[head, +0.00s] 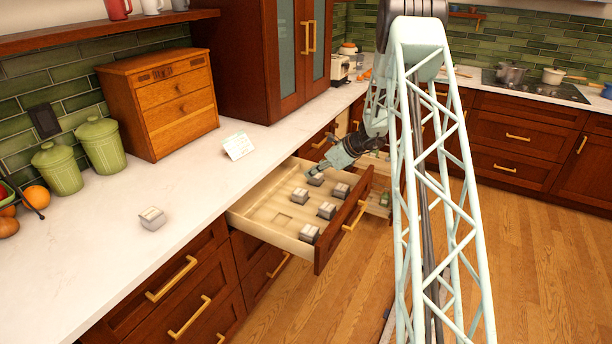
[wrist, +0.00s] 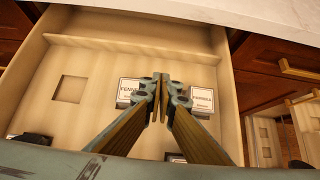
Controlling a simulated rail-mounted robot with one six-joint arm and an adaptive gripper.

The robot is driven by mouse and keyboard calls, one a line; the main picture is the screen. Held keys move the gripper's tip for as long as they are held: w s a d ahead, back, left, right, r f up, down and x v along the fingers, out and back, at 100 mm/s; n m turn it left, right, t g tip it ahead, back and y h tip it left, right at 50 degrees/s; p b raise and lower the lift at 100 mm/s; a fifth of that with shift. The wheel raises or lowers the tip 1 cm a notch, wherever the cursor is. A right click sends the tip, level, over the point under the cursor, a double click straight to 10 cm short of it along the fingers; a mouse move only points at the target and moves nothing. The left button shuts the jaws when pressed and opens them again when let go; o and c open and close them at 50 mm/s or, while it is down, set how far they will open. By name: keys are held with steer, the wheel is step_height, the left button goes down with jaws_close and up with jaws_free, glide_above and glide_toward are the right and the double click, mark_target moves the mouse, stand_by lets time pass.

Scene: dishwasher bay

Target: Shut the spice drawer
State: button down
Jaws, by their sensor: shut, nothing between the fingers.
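The spice drawer (head: 265,211) is pulled well out from under the counter. Several small spice tins (head: 326,210) sit in it, and one square recess (head: 281,222) is empty. A gold handle (head: 354,215) is on its dark wooden front (head: 334,240). My gripper (head: 314,173) is over the far side of the drawer, close to a tin. In the wrist view my gripper (wrist: 162,82) is shut and empty between two labelled tins, one on the left (wrist: 128,92) and one on the right (wrist: 202,101). Whether the fingertips touch anything is unclear.
A loose tin (head: 152,218) and a small card (head: 238,146) are on the white counter (head: 195,185). Green canisters (head: 101,145) and a wooden box with drawers (head: 164,103) stand at the back. Another open drawer (head: 378,199) is beyond the spice drawer. The wooden floor in front is clear.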

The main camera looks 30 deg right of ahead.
mark_target(284, 182)
steer(key=b+x, duration=0.1)
steer(key=x, duration=0.8)
steer(key=shift+w+a+f+b, duration=0.1)
steer(key=shift+w+f+b, duration=0.1)
steer(key=shift+b, duration=0.1)
steer(key=shift+w+a+r, duration=0.1)
steer(key=shift+w+a, duration=0.3)
steer(key=shift+w, duration=0.4)
steer(key=shift+w+a, duration=0.45)
steer(key=shift+w, duration=0.4)
steer(key=w+a, duration=0.1)
steer(key=w, duration=0.2)
steer(key=w+a, duration=0.1)
steer(key=shift+w+a, duration=0.15)
steer(key=shift+a, duration=0.15)
steer(key=shift+d, duration=0.1)
